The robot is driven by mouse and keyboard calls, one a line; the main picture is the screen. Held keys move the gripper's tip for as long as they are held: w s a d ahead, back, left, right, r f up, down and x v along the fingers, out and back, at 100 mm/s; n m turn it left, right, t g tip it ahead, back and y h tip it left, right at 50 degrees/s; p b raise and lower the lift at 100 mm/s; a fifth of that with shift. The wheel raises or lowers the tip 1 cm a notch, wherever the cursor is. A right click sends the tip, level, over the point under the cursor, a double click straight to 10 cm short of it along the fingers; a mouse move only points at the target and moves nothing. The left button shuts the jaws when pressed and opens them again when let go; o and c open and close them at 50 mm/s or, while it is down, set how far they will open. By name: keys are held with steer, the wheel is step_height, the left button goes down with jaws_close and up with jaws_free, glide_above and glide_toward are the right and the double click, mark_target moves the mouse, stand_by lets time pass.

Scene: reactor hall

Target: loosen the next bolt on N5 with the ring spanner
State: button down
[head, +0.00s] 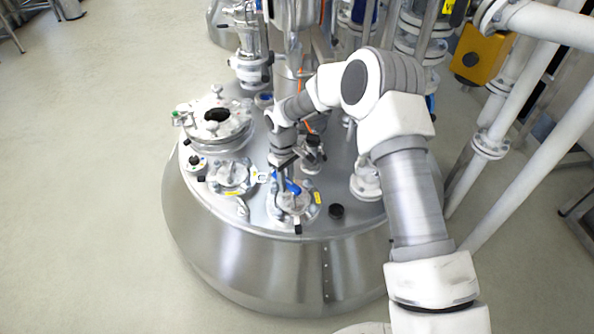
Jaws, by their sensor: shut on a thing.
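My gripper (284,172) points down over the front of the steel vessel lid. It is shut on the ring spanner (292,187), of which a small blue part shows below the jaws. The spanner is over a round flanged nozzle (305,210) with a yellow label near the lid's front edge. This may be N5, but the label is too small to read. The bolts are tiny, and the gripper and spanner cover part of the flange. I cannot tell whether the spanner's ring is around a bolt.
A second flange (230,174) with a yellow label sits to the left, and a round manway (216,122) behind it. A tall valve (250,65) and white pipes (495,130) crowd the back and right.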

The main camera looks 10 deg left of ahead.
steer(key=s+a+m, duration=0.3)
steer(key=s+m, duration=0.7)
steer(key=s, duration=0.2)
step_height(320, 180, down, 5)
steer(key=s+m+b, duration=0.1)
steer(key=b, duration=0.2)
steer(key=w+d+n+p, duration=0.7)
steer(key=w+d+n, duration=0.4)
steer(key=n, duration=0.7)
steer(key=shift+h, duration=0.3)
steer(key=r+p, duration=0.2)
steer(key=r, duration=0.1)
steer(key=r+p, duration=0.1)
steer(key=r, duration=0.1)
steer(key=shift+s+d+r+p, duration=0.2)
steer(key=shift+d+p, duration=0.1)
steer(key=shift+p, duration=0.05)
